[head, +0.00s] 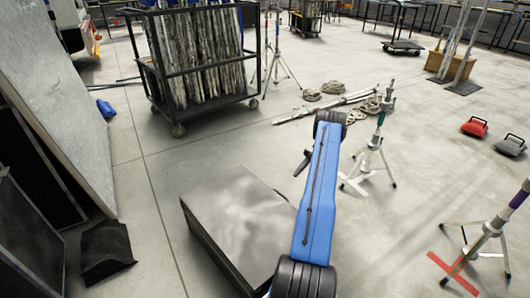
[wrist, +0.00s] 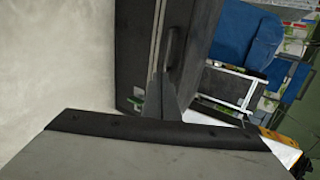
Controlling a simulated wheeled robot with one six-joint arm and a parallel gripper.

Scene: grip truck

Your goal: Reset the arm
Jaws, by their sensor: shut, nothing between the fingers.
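My arm's blue link stretches forward over the floor in the head view, from the bottom middle to a dark joint near the centre. A small dark piece beside the link may be part of my gripper, but I cannot be sure. In the wrist view my gripper (wrist: 160,92) shows as narrow grey fingers, close together, with nothing seen between them. The fingers stand in front of a dark case-like surface (wrist: 135,50) with a handle; I cannot tell whether they touch it.
A dark box (head: 235,215) lies under and left of my arm. A cart of poles (head: 200,60) stands behind it. A stand (head: 375,145) is just right of the arm's far end. Another stand (head: 490,230) is at right. Open floor lies between the stands.

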